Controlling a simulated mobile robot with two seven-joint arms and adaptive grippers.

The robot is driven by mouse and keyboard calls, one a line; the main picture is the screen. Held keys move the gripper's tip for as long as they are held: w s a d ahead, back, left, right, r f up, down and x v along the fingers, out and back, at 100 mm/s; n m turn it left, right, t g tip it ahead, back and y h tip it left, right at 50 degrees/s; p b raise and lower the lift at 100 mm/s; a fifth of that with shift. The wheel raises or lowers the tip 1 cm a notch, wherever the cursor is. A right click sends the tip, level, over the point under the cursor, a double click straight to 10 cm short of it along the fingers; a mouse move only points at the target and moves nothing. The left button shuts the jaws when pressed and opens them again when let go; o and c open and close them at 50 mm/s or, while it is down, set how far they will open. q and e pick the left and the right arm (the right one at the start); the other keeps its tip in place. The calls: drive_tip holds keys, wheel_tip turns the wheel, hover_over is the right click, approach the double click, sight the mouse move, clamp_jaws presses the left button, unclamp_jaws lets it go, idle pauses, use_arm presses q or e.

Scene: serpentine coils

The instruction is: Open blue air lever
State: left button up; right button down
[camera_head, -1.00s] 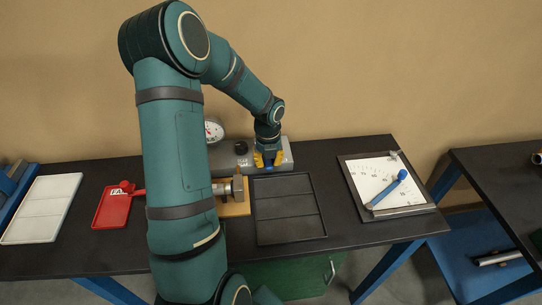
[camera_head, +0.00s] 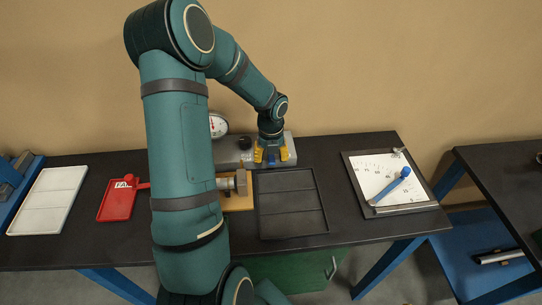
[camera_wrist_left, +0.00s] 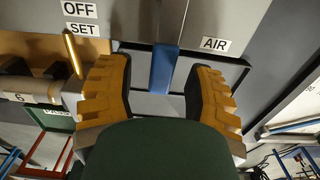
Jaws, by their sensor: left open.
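The blue air lever (camera_wrist_left: 163,68) stands out from the grey panel, beside a label reading AIR (camera_wrist_left: 214,44), in the left wrist view. My left gripper (camera_wrist_left: 160,80) is open, with one yellow finger on each side of the lever and visible gaps between. In the head view my left gripper (camera_head: 271,155) points down at the grey control box (camera_head: 230,152) at the back of the bench. A bit of blue shows between its fingers there. My right gripper is not in view.
A dial gauge (camera_head: 217,125) and a black knob (camera_head: 245,143) are near the gripper. A brass pin (camera_wrist_left: 72,47) sits by the OFF and SET labels. A dark tray (camera_head: 290,235), red tray (camera_head: 117,207) and clipboard-like board with a blue-handled pointer (camera_head: 395,208) lie on the bench.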

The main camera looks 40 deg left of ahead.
sight(271, 158)
use_arm(q)
wheel_tip(271, 158, up, 12)
idle(0.5)
idle(0.6)
